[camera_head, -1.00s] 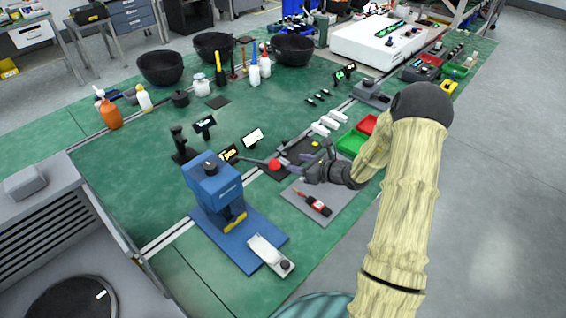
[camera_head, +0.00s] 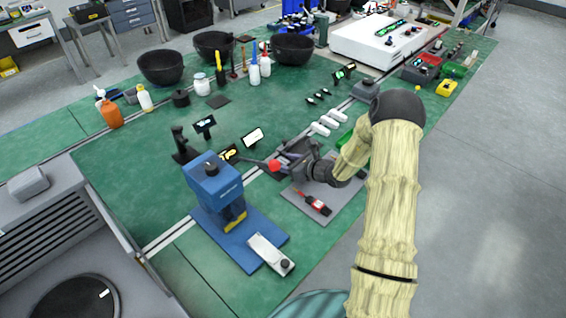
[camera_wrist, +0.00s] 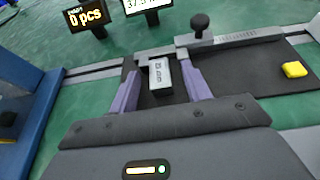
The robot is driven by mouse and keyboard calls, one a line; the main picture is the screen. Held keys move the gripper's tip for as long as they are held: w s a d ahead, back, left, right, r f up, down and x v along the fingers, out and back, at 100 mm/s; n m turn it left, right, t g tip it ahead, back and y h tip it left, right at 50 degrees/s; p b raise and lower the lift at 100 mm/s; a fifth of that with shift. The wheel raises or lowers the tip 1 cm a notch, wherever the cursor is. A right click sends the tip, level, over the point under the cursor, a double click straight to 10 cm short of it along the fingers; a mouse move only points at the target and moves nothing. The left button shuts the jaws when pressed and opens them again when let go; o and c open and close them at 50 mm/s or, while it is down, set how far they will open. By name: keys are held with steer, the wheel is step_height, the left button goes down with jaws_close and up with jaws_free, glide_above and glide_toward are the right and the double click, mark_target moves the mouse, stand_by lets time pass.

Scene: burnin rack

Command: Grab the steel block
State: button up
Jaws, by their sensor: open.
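The steel block (camera_wrist: 161,78) is a small grey block with dark markings on its face, seen in the wrist view. It stands on a dark plate (camera_wrist: 262,80), close in front of a grey fixture (camera_wrist: 230,41) with a scale and a black knob. My gripper (camera_wrist: 160,68) is open, with one purple finger on each side of the block; I cannot tell if either finger touches it. In the head view my gripper (camera_head: 298,160) is low over the dark plate and hides the block.
A blue press (camera_head: 215,190) stands to the left; its lever ends in a red ball (camera_head: 275,165) close to my gripper. A yellow piece (camera_wrist: 294,69) lies to the right. Small displays (camera_wrist: 86,15) stand behind. A grey mat with a red-and-black tool (camera_head: 314,203) lies in front.

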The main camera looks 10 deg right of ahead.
jaws_close()
steer(key=shift+r, duration=0.1)
steer(key=shift+r, duration=0.45)
steer(key=shift+s+d+r+b, duration=0.15)
steer(key=shift+s+r+b, duration=0.1)
steer(key=shift+r, duration=0.35)
steer(key=shift+s+d+r+b, duration=0.1)
steer(key=shift+d+r+b, duration=0.1)
steer(key=shift+r, duration=0.35)
steer(key=s+d, duration=0.3)
steer(key=s, duration=0.1)
steer(key=s+d+b, duration=0.1)
steer(key=s+d, duration=0.3)
steer(key=s, duration=0.1)
steer(key=s+d+b, duration=0.1)
steer(key=s+d, duration=0.2)
steer(key=s, duration=0.1)
steer(key=shift+s+d, duration=0.15)
steer(key=shift+s, duration=0.15)
